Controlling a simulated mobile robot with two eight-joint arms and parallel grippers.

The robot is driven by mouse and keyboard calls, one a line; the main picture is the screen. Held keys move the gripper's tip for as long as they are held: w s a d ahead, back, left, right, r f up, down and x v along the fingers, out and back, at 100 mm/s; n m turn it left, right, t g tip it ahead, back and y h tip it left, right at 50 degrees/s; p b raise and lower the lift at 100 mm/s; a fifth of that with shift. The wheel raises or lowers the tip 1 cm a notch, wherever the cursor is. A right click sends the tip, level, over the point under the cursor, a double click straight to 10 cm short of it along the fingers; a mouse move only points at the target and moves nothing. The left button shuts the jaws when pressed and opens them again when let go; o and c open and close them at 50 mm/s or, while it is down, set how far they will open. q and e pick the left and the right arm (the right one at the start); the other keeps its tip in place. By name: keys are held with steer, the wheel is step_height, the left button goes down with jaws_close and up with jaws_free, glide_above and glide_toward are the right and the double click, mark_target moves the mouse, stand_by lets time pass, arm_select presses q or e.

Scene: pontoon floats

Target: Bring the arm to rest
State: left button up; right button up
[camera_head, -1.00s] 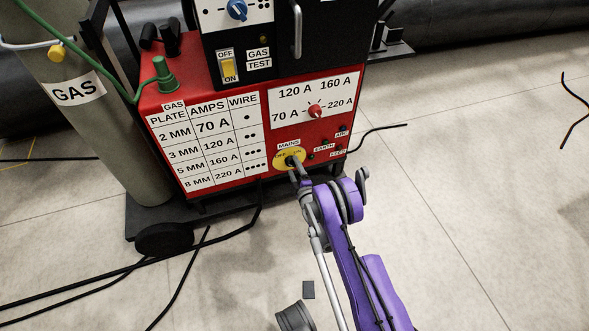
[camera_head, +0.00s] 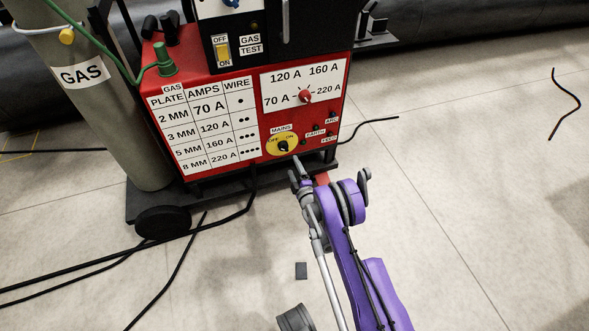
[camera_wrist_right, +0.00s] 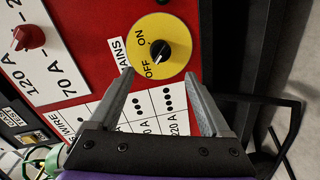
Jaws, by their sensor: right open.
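My right gripper (camera_head: 298,168) is open and empty, just below and to the right of the yellow mains switch plate (camera_head: 290,138) on the red welding machine (camera_head: 240,85). The black mains knob (camera_head: 283,146) is clear of the fingers in the head view. In the right wrist view the knob (camera_wrist_right: 160,51) lies beyond the open fingertips (camera_wrist_right: 159,78), with nothing between them. A white mark on the knob seems to face the OFF side. My left gripper is out of the frames.
A gas cylinder (camera_head: 105,110) stands left of the machine on a dark wheeled base (camera_head: 145,200). Black cables (camera_head: 115,262) cross the floor at left. A small grey block (camera_head: 301,270) lies on the floor. The floor at right (camera_head: 470,190) is mostly clear.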

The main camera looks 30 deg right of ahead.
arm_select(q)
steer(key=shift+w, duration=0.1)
arm_select(e)
steer(key=shift+w+r, duration=0.1)
steer(key=s+a+r+m+g+y, duration=0.1)
steer(key=s+a+r+m+g, duration=0.3)
steer(key=r, duration=0.6)
steer(key=s+a+r+m+g, duration=0.25)
steer(key=a+r, duration=0.25)
steer(key=r, duration=0.4)
steer(key=s+a+r+m+g+y, duration=0.15)
steer(key=s+a, duration=0.25)
steer(key=s, duration=0.7)
steer(key=s+a+r+m+g, duration=0.15)
steer(key=s+a, duration=0.25)
steer(key=s, duration=0.7)
steer(key=s+a+m+g+y, duration=0.1)
steer(key=s+a+m+g, duration=0.25)
steer(key=s, duration=0.75)
arm_select(q)
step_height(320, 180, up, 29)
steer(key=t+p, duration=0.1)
steer(key=p, duration=2.5)
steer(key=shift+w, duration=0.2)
arm_select(e)
step_height(320, 180, up, 29)
steer(key=n+t, duration=0.1)
steer(key=t, duration=0.1)
steer(key=shift+w, duration=0.35)
